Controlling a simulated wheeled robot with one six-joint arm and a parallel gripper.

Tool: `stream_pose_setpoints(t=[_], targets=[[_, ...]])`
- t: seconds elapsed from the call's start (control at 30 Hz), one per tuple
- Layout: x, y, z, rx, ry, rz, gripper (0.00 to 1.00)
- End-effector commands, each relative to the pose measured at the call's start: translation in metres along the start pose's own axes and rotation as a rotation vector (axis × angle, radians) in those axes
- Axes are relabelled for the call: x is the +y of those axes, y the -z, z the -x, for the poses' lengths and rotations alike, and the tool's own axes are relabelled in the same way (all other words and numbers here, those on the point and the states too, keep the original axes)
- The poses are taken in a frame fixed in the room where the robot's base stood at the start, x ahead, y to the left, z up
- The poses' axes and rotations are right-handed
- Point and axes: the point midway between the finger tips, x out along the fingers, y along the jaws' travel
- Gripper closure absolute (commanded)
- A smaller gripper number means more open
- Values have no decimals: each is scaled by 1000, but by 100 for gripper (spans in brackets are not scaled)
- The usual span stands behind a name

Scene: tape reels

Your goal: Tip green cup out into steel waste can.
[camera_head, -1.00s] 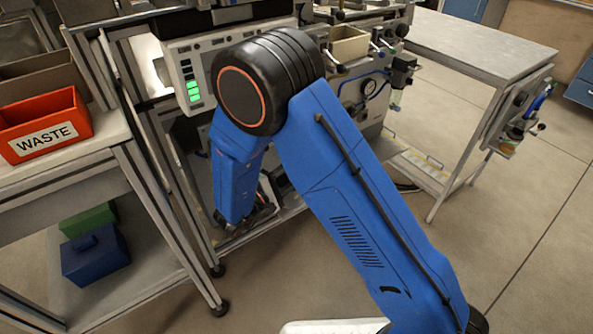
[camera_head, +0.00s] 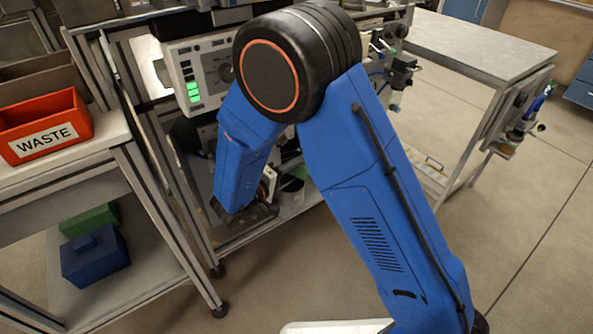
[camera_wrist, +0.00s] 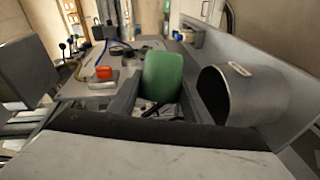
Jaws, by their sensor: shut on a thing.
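In the wrist view the green cup (camera_wrist: 162,76) is between the fingers of my gripper (camera_wrist: 158,98), which is shut on it. The steel waste can (camera_wrist: 250,98), a grey metal cylinder with a pale label at its rim, is just right of the cup, with a visible gap between them. Its dark opening faces left, towards the cup, in this view. I cannot see what is inside the cup or can. In the head view my blue arm reaches down in front of the machine bench, and the cup cannot be made out there.
A red bin marked WASTE (camera_head: 45,130) stands on the left cart, with a blue box (camera_head: 94,256) and a green box (camera_head: 90,219) on its lower shelf. A small orange-red object (camera_wrist: 104,73) lies left of the cup. Floor is clear at right.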

Motion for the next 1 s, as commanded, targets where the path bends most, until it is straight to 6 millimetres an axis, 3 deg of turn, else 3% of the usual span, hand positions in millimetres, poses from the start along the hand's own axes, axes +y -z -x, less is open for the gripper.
stream_pose_setpoints(t=[0.5, 1.0], targets=[[17, 2, 2, 42, 219, -595, 81], [30, 4, 3, 75, 394, -1077, 81]])
